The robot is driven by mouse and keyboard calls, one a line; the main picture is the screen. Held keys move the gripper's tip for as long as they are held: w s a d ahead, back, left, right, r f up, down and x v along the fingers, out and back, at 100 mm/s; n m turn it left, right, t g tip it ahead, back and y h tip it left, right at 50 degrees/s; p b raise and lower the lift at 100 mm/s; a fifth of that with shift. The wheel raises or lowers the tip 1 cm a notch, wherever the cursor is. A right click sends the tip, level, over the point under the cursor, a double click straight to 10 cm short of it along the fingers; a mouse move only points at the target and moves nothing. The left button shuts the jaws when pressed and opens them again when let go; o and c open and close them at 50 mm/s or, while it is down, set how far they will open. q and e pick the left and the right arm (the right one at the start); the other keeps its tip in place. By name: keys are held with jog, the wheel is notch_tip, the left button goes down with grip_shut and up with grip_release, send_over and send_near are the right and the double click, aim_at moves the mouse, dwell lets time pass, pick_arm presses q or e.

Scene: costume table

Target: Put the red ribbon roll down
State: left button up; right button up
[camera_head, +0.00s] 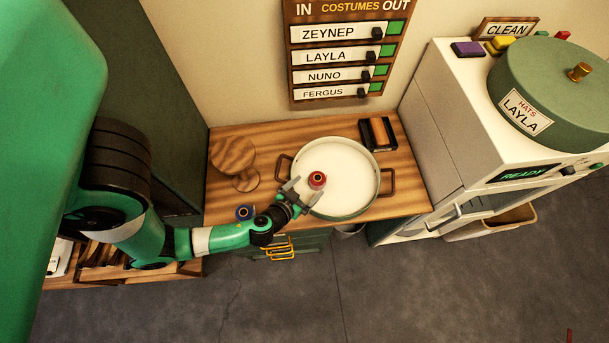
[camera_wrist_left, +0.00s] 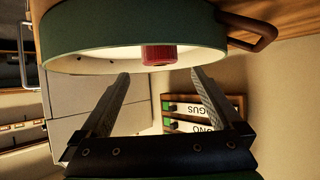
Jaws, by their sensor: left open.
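The red ribbon roll (camera_head: 317,180) is at the left part of the round white basin (camera_head: 350,205) with a green outer wall, which stands on the wooden table. In the left wrist view the roll (camera_wrist_left: 158,55) shows by the basin's green wall (camera_wrist_left: 120,35), beyond and between my fingertips. My left gripper (camera_head: 304,193) is open at the basin's near left rim, with its fingers apart and nothing seen between them. The roll looks apart from the fingers. My right gripper is not in view.
A white machine (camera_head: 450,120) bounds the right side, with a green hat box (camera_head: 550,90) on top.

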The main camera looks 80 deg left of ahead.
pick_arm(q)
jog(key=shift+v, duration=0.8)
jog(key=shift+w, duration=0.1)
